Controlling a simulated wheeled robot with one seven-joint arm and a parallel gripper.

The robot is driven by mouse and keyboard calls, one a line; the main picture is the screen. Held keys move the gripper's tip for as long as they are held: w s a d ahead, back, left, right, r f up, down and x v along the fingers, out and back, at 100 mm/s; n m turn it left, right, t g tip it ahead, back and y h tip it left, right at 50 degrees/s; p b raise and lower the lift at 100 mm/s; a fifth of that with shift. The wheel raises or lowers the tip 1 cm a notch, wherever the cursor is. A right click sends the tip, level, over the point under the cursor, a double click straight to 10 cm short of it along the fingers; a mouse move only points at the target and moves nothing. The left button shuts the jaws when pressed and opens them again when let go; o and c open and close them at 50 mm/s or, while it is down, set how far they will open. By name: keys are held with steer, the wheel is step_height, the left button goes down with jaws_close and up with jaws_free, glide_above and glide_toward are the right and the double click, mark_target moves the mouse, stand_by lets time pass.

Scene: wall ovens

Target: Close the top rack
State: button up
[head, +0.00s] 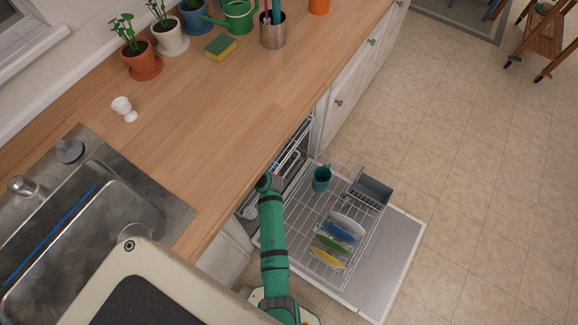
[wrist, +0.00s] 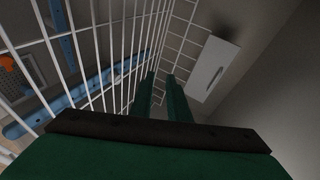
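The top rack (head: 291,157) is a white wire rack just under the counter edge, in the dishwasher opening. Only a narrow strip of it shows in the head view, and how far it sits in is hidden. In the wrist view, white rack wires (wrist: 125,40) fill the left and upper middle. My gripper (wrist: 161,77) has two green fingers with a narrow gap between them, close by the wires. I see nothing held between them, and I cannot tell whether they touch the rack. In the head view, my arm hides the gripper.
The dishwasher door (head: 398,262) is folded down. The lower rack (head: 296,218) is out over it, with a teal mug (head: 321,179), several plates (head: 338,236) and a grey basket (head: 371,190). The wooden counter (head: 215,110) overhangs the opening. A blue part (wrist: 75,97) shows beyond the wires.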

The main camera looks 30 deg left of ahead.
steer(key=s+d+f+t+h, duration=0.1)
steer(key=d, duration=0.4)
steer(key=s+d+f+t+h, duration=0.1)
steer(key=d, duration=0.4)
steer(key=s+d+f+t, duration=0.1)
steer(key=d, duration=0.5)
steer(key=shift+f+m+t+h, duration=0.15)
steer(key=shift+m+t+h, duration=0.15)
steer(key=shift+m+h, duration=0.1)
steer(key=s+d+r+t+h, duration=0.25)
steer(key=s+d, duration=0.35)
steer(key=d, duration=0.4)
steer(key=s+d+r+t+h, duration=0.25)
steer(key=s+d+r, duration=0.2)
steer(key=d, duration=0.55)
steer(key=s+d+r+n+t+h, duration=0.1)
steer(key=s+d+r+t+h, duration=0.15)
steer(key=s+d+r, duration=0.55)
steer(key=m+g+y, duration=0.1)
steer(key=m+y, duration=0.1)
steer(key=m, duration=0.5)
glide_toward(289, 170)
steer(key=x, duration=1.1)
steer(key=shift+w+f, duration=0.1)
steer(key=shift+w, duration=0.1)
